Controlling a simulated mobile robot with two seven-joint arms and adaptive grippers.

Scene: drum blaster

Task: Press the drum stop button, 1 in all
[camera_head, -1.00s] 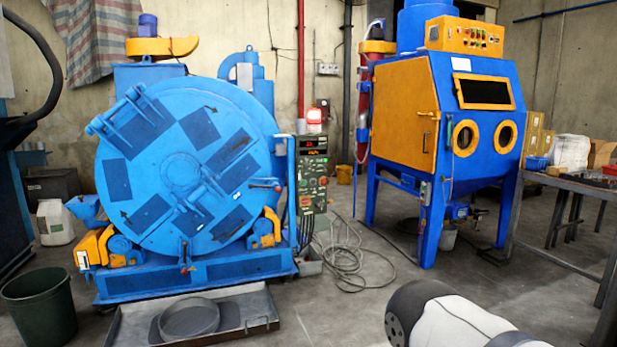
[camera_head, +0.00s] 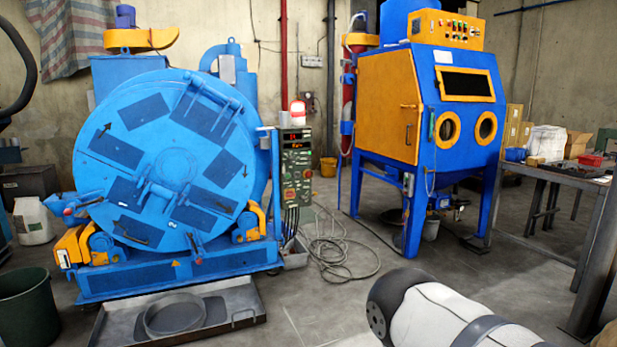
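The drum blaster (camera_head: 165,165) is a big blue machine at the left with a round drum door. Its control panel (camera_head: 297,176) is a narrow dark green box on the drum's right side, with red lit displays at the top and several small buttons below. The stop button is too small to pick out among them. Part of my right arm, white and dark grey, shows at the lower right, well apart from the panel. Neither gripper is in view.
A blue and orange blast cabinet (camera_head: 378,110) stands right of the panel. Cables (camera_head: 335,250) lie on the floor between them. A metal tray (camera_head: 240,292) lies before the drum, a dark green bin (camera_head: 28,310) at the left. A work table (camera_head: 570,176) stands at the right.

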